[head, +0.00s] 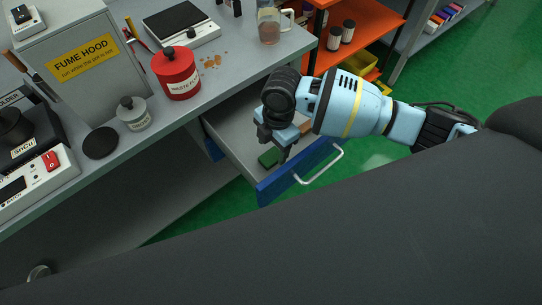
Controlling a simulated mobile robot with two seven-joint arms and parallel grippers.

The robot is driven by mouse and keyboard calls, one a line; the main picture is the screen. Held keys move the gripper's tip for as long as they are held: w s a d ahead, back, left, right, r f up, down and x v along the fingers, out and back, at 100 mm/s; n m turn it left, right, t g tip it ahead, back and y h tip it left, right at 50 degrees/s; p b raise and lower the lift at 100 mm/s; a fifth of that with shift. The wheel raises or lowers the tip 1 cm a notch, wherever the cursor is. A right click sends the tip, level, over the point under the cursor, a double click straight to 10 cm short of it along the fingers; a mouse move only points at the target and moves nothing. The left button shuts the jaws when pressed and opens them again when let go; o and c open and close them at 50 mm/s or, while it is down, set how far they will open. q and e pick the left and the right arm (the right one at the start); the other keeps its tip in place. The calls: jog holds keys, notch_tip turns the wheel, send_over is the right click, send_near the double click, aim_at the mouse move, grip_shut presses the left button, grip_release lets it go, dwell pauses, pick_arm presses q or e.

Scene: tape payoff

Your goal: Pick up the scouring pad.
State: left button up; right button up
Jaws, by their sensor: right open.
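The scouring pad (269,157) is a small green block lying on the floor of the open drawer (232,130), towards its front. My right gripper (275,146) reaches into the drawer from above, with its fingers pointing down. It is open, and its fingers are just above or beside the pad. The gripper hides part of the drawer and perhaps part of the pad. I cannot tell whether a finger touches the pad. My left gripper is not in view.
The drawer's blue front (280,184) and its handle (320,166) stand out below the bench. A red waste can (176,74), a grey jar (133,114) and a scale (181,24) stand on the bench above. An orange shelf (372,22) stands behind my right arm.

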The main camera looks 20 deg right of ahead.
aim_at(271, 156)
jog(key=f, duration=0.3)
jog(key=shift+s+a+f, duration=0.1)
jog(key=shift+s+a, duration=0.05)
jog(key=shift+a, duration=0.05)
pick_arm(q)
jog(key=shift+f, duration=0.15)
